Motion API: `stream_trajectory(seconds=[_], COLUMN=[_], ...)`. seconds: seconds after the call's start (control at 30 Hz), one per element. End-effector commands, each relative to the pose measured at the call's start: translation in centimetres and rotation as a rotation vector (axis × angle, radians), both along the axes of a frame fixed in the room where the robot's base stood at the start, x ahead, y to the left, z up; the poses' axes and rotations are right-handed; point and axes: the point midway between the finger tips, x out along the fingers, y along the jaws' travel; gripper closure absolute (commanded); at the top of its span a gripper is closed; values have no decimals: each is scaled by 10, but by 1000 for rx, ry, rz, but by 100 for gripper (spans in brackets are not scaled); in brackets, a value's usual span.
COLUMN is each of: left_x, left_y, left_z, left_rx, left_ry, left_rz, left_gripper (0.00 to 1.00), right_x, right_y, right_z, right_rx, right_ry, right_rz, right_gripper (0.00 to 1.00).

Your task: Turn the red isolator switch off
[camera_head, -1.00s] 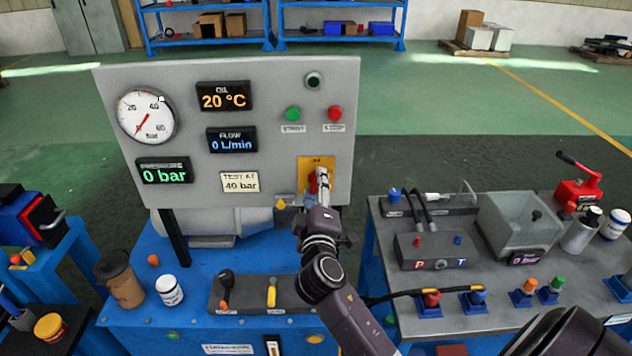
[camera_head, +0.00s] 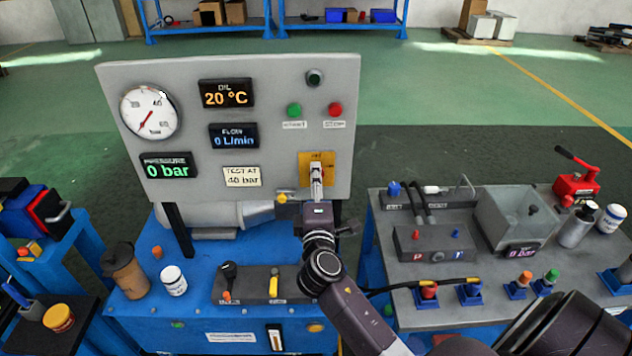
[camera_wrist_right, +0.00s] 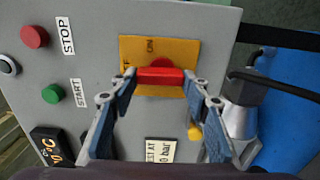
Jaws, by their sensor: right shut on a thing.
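The red isolator switch (camera_wrist_right: 160,76) is a red bar handle on a yellow plate (camera_wrist_right: 190,50) on the grey panel. In the right wrist view the bar lies crosswise, its left end toward a partly hidden label ending in F. The ON label sits above the bar. My right gripper (camera_wrist_right: 160,79) is shut on the handle, one fingertip at each end. In the head view my right gripper (camera_head: 317,172) is in front of the yellow plate (camera_head: 330,160) and hides most of the handle. My left gripper is in neither view.
The panel (camera_head: 270,90) also carries a green START button (camera_head: 294,110), a red STOP button (camera_head: 335,109), a gauge (camera_head: 150,111) and displays. A yellow-tipped part (camera_wrist_right: 195,132) is close to my right finger. A grey bench (camera_head: 420,290) stands at the right.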

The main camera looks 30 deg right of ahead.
Motion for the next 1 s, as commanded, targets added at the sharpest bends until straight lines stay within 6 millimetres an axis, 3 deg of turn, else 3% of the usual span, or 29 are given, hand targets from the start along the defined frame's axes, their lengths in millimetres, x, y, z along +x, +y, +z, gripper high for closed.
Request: stream_trajectory(seconds=[0.2,0.23,0.4,0.77,1.0], left_x=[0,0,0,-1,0], left_y=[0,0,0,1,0], left_z=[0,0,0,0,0], left_rx=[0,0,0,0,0], left_ry=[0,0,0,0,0], left_rz=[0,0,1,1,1], left_gripper=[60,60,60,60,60], right_x=[0,0,0,-5,-42], right_y=[1,1,0,4,26], right_z=[-2,-2,-1,-1,-2], right_rx=[-3,-3,-2,0,3], right_ry=[4,4,3,2,4], right_rz=[1,1,1,1,2], right_gripper=[81,56,39,39,39])
